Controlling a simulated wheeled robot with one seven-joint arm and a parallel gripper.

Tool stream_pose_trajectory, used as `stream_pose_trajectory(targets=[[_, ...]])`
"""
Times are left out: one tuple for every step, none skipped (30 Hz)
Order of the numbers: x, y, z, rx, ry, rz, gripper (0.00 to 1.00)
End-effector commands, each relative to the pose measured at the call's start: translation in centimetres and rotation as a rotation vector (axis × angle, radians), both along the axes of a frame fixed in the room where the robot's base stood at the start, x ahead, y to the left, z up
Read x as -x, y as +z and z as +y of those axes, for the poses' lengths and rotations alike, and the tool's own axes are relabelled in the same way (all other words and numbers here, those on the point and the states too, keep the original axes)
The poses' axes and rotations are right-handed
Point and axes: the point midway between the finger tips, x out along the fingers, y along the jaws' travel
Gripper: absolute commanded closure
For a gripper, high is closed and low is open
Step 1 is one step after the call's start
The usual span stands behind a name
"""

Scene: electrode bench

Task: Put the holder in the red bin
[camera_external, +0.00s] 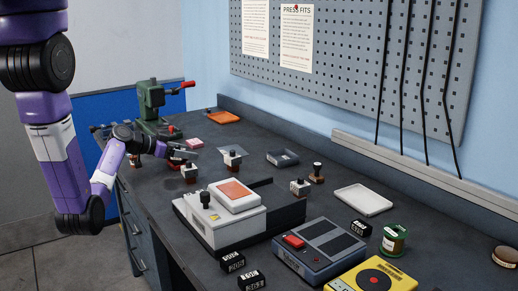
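My gripper (184,154) is at the far left part of the bench, reaching right from the purple arm. It is small in view and I cannot tell whether its fingers are open or hold anything. Small brown-and-white blocks with dark tops, which may be holders, stand on the bench: one (190,174) just below my gripper, one (232,160) to its right, and one (299,188) behind the white machine. A red piece (175,162) shows partly behind my gripper; I cannot tell if it is the red bin. An orange-red shallow tray (224,117) lies at the far end.
A green press (152,108) stands behind my gripper. A white machine with an orange pad (222,222), a blue-grey device (318,250) and a yellow device (375,281) fill the front. A dark tray (283,157) and a white tray (363,200) lie near the wall.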

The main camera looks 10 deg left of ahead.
Motion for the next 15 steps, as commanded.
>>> stream_pose_trajectory(targets=[[0.00, 0.04, 0.00, 0.000, 0.000, 0.000, 0.22], [-0.01, 0.05, -0.01, 0.000, 0.000, 0.000, 0.22], [0.00, 0.05, 0.00, 0.000, 0.000, 0.000, 0.22], [0.00, 0.05, 0.00, 0.000, 0.000, 0.000, 0.22], [0.00, 0.05, 0.00, 0.000, 0.000, 0.000, 0.22], [0.00, 0.05, 0.00, 0.000, 0.000, 0.000, 0.22], [-0.01, 0.05, 0.01, 0.000, 0.000, 0.000, 0.22], [-0.01, 0.05, 0.01, 0.000, 0.000, 0.000, 0.22], [-0.01, 0.08, 0.01, 0.000, 0.000, 0.000, 0.22], [-0.01, 0.13, 0.01, 0.000, 0.000, 0.000, 0.22], [-0.01, 0.22, 0.01, 0.000, 0.000, 0.000, 0.22], [-0.01, 0.40, 0.00, 0.000, 0.000, 0.000, 0.22], [-0.01, 0.58, 0.00, 0.000, 0.000, 0.000, 0.22], [0.18, 0.48, 0.26, -0.001, 0.002, -0.001, 0.22], [0.49, 0.61, 0.66, 0.000, 0.004, -0.002, 0.22]])
